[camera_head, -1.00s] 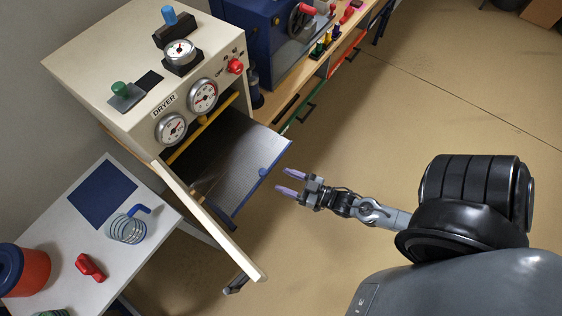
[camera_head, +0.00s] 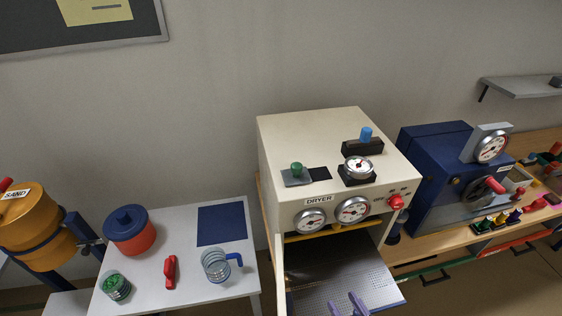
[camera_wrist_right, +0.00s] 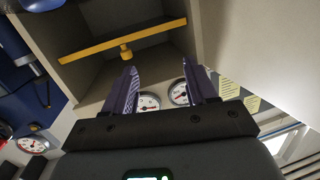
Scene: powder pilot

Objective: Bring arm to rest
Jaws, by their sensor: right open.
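My right gripper (camera_head: 347,304) shows at the bottom edge of the head view, its two purple fingers apart with nothing between them. In that view it appears over the perforated tray (camera_head: 312,288) of the cream dryer (camera_head: 290,150). In the right wrist view the gripper (camera_wrist_right: 165,85) is also open and empty, with dial gauges and a yellow bar (camera_wrist_right: 120,42) seen beyond the fingers. My left gripper is not seen in either view.
A white table (camera_head: 200,293) at left holds a red pot with a blue lid (camera_head: 130,230), a red object (camera_head: 170,272), a clear jug (camera_head: 215,266) and a blue mat (camera_head: 220,224). A blue machine (camera_head: 432,160) stands right of the dryer. The dryer door (camera_head: 279,280) hangs open.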

